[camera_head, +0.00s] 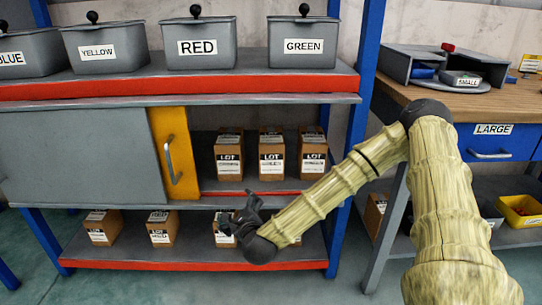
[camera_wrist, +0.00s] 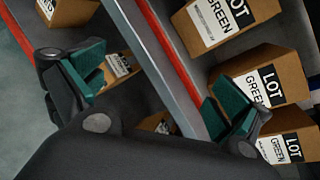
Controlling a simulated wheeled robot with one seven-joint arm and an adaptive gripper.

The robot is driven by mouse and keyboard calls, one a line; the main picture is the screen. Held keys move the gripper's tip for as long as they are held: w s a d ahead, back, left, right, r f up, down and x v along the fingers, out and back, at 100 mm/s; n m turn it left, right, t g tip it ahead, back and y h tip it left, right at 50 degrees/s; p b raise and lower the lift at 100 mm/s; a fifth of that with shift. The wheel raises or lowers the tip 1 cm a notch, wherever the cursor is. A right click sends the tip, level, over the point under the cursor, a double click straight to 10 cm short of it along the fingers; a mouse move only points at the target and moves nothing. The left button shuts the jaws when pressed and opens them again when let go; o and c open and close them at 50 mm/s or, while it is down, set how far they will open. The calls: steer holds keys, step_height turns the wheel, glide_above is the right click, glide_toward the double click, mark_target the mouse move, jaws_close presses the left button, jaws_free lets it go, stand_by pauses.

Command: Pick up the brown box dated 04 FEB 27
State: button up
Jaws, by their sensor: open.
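Three brown boxes with white LOT labels stand on the middle shelf, a left one (camera_head: 229,157), a middle one (camera_head: 271,157) and a right one (camera_head: 312,157). Several more brown boxes stand on the bottom shelf, including a far-left one (camera_head: 102,230) and another (camera_head: 161,232). No date is readable in either view. My gripper (camera_head: 240,222) is open and empty in front of the shelves, partly covering a bottom-shelf box. In the wrist view my gripper (camera_wrist: 158,88) is tilted near the shelf edge, with LOT GREEN boxes (camera_wrist: 262,75) to the right and lower boxes (camera_wrist: 120,68) between the fingers.
A grey sliding door (camera_head: 85,155) with a yellow handle panel (camera_head: 174,152) covers the left of the middle shelf. Labelled grey bins, including the RED bin (camera_head: 197,47), stand on top. A blue post (camera_head: 363,75) and a wooden workbench (camera_head: 470,105) are to the right.

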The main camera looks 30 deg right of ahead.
mark_target(271, 138)
steer(key=d+r+m+h, duration=0.2)
steer(key=d+r+m, duration=0.1)
steer(key=d+r, duration=0.1)
steer(key=w+d+r+m+h, duration=0.1)
steer(key=d+r+m+h, duration=0.1)
steer(key=d+r+m, duration=0.2)
steer(key=d+r+m+h, duration=0.2)
steer(key=d+r+m, duration=0.1)
steer(key=d+r, duration=0.2)
steer(key=shift+w+d+r+m+t, duration=0.2)
steer(key=shift+d+m+t, duration=0.1)
steer(key=shift+d, duration=0.15)
steer(key=shift+w+d+r, duration=0.1)
steer(key=shift+w+d, duration=0.05)
steer(key=shift+d, duration=0.1)
steer(key=x, duration=0.4)
steer(key=shift+w+d+b, duration=0.1)
steer(key=shift+b, duration=0.25)
steer(key=shift+b+x, duration=1.05)
steer(key=shift+x, duration=2)
steer(key=shift+r, duration=0.2)
steer(key=c, duration=1.9)
steer(key=shift+r, duration=0.1)
steer(key=shift+c, duration=0.7)
